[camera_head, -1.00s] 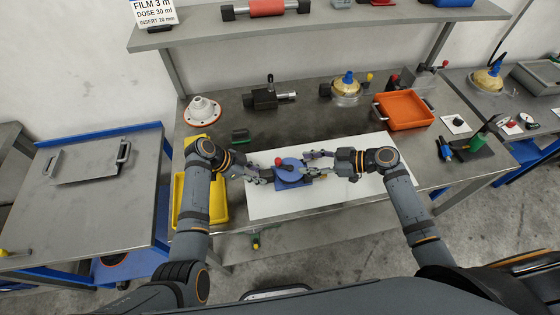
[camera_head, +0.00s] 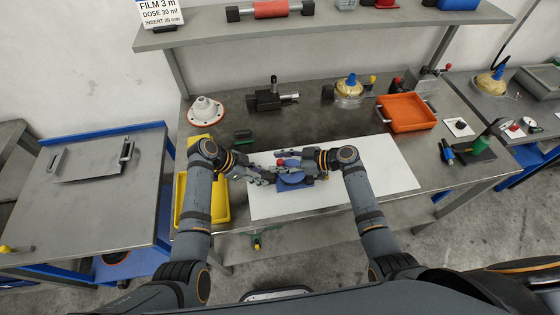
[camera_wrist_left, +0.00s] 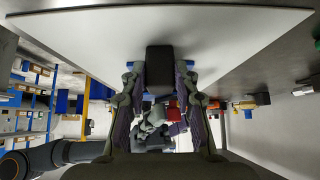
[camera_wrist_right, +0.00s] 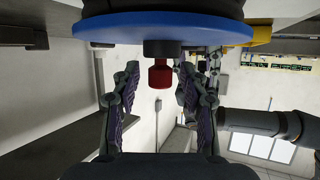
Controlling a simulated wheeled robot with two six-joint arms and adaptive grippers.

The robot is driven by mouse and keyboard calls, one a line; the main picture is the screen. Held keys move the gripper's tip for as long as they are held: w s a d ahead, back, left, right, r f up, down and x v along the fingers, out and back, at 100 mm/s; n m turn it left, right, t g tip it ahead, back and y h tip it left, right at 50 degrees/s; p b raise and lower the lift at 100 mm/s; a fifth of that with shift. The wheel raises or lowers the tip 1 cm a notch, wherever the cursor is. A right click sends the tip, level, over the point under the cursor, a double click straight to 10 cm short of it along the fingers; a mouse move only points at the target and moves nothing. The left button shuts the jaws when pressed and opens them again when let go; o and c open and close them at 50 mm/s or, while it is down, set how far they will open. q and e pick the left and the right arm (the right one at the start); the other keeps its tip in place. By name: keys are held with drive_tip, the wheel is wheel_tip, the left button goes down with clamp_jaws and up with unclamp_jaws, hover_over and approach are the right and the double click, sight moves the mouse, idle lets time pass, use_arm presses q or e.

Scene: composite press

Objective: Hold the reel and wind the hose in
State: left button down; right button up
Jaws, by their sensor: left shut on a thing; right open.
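The reel (camera_head: 291,180) is a blue disc on a blue base lying on the white sheet (camera_head: 385,185). A red knob (camera_head: 281,162) on a black stub stands on it. The right wrist view shows the disc's blue rim (camera_wrist_right: 165,30) and the knob (camera_wrist_right: 160,76). My left gripper (camera_head: 266,177) is shut on a black block (camera_wrist_left: 160,70) at the reel's left side. My right gripper (camera_head: 292,164) is open and reaches over the disc from the right. In its wrist view the fingers stand either side of the red knob, apart from it. The hose cannot be made out.
A yellow tray (camera_head: 223,205) is at the left of the bench, near my left forearm. An orange tray (camera_head: 405,128), a black clamp-like device (camera_head: 270,97) and a white flanged cone (camera_head: 207,110) stand further back. The sheet's right side is clear.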

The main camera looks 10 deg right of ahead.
drive_tip(key=shift+c, duration=0.5)
clamp_jaws()
drive_tip(key=shift+w+m+t, duration=0.1)
drive_tip(key=shift+m+t, duration=0.2)
drive_tip(key=m+t, duration=0.1)
drive_tip(key=m+t+h, duration=0.1)
drive_tip(key=w+m+t+h, duration=0.1)
drive_tip(key=shift+d, duration=0.3)
drive_tip(key=shift+w+d+m+t+h, duration=0.15)
drive_tip(key=shift+d+m+t+h, duration=0.05)
drive_tip(key=shift+m+t+h, duration=0.45)
drive_tip(key=shift+w+d+m+t+h, duration=0.2)
drive_tip(key=shift+m+t+h, duration=0.2)
drive_tip(key=shift+m+h, duration=0.35)
drive_tip(key=shift+w+d+m+t+h, duration=0.1)
drive_tip(key=shift+d+m+t+h, duration=0.1)
drive_tip(key=shift+m+t+h, duration=0.45)
